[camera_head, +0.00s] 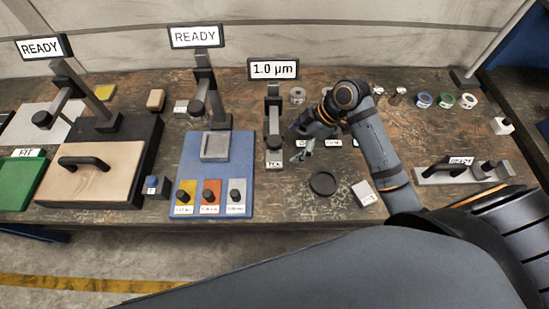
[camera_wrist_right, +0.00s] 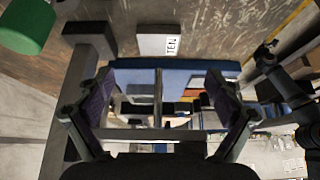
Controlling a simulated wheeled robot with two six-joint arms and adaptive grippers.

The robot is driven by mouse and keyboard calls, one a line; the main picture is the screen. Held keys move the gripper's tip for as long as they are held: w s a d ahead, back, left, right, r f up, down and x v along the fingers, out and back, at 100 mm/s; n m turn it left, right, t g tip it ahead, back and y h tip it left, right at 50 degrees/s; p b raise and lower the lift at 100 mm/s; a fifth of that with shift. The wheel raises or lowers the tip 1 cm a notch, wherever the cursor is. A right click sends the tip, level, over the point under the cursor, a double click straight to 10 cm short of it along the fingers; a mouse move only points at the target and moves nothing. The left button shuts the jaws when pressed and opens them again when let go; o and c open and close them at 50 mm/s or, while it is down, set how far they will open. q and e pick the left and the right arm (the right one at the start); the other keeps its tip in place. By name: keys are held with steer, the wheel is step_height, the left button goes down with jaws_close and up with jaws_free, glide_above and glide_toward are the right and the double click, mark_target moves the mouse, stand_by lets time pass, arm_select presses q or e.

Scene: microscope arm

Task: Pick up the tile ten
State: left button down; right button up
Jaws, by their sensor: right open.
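The tile ten (camera_wrist_right: 158,45) is a small pale block with a label reading TEN, lying on the worn tabletop in the right wrist view. It lies beyond my open right gripper (camera_wrist_right: 165,88), between its two spread fingers as seen there, and apart from them. In the head view my right gripper (camera_head: 300,150) hangs low over the table, just right of the 1.0 µm gauge stand (camera_head: 273,115). Small white labels near it are partly hidden and too small to read for sure. My left gripper is not in view.
A blue board (camera_head: 240,165) with coloured blocks (camera_head: 211,192) stands left of the gripper. A dark round disc (camera_head: 323,183) and a white block (camera_head: 364,193) lie in front. Tape rolls (camera_head: 445,100) are at the right back. A green cylinder (camera_wrist_right: 27,25) shows in the wrist view.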

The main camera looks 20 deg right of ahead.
mark_target(274, 159)
steer(key=x, duration=0.4)
steer(key=shift+s+a, duration=0.15)
steer(key=shift+a, duration=0.05)
steer(key=shift+w+p+x, duration=0.15)
steer(key=shift+p+x, duration=0.2)
steer(key=shift+x, duration=1.1)
steer(key=shift+w+p+x, duration=0.15)
steer(key=shift+p+x, duration=0.2)
steer(key=shift+x, duration=1.1)
steer(key=shift+d+r, duration=0.1)
steer(key=c, duration=1.9)
